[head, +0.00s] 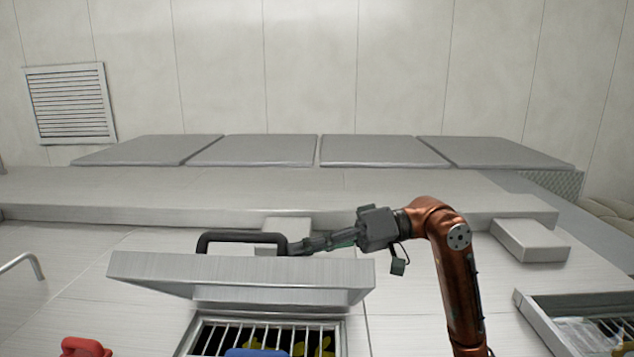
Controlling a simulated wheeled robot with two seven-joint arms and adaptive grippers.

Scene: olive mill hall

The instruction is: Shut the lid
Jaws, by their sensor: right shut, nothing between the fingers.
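The lid (240,272) is a pale brushed-metal slab that stands raised and open, tilted, at the lower left of the middle. A dark bar handle (243,237) sits on its far edge. Below the lid is an open metal box (337,340) with a slatted grille, with yellow and blue things in or in front of it. My right gripper (298,247) reaches in from the right. Its fingers are shut and empty, at the right end of the handle. I cannot tell whether they touch the handle or the lid. My left gripper is out of view.
A red object (85,347) is at the bottom left, and a curved metal bar (24,265) at the left edge. A pale block (530,240) lies on the right. Another open metal bin (580,318) is at the lower right. A long ledge (150,215) runs behind the lid.

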